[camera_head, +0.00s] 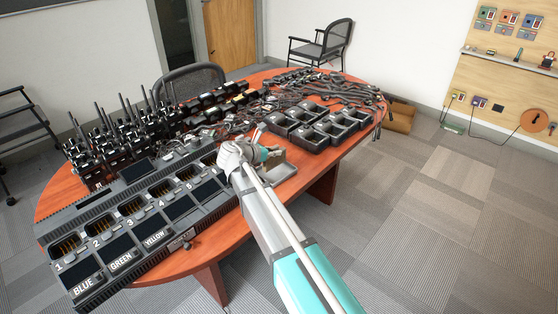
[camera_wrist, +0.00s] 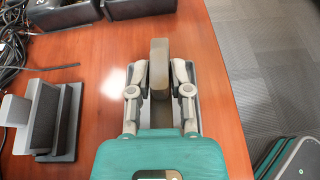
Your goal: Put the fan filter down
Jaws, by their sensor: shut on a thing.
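The fan filter, a narrow grey-brown block (camera_wrist: 159,66), stands edge-on between the two fingers of my gripper (camera_wrist: 160,75) in the wrist view. The fingers press on it from both sides. In the head view my gripper (camera_head: 268,154) is at the right front edge of the red-brown table, and my arm hides part of that area. Bare tabletop (camera_wrist: 110,65) surrounds the filter in the wrist view. I cannot tell whether its lower end touches the table.
A long charger bank (camera_head: 140,215) with numbered bays lies left of my gripper. Black bins (camera_head: 318,125) stand behind it. A grey stand (camera_wrist: 62,125) and cables (camera_wrist: 15,50) are to the left in the wrist view. The table's edge is close on the right.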

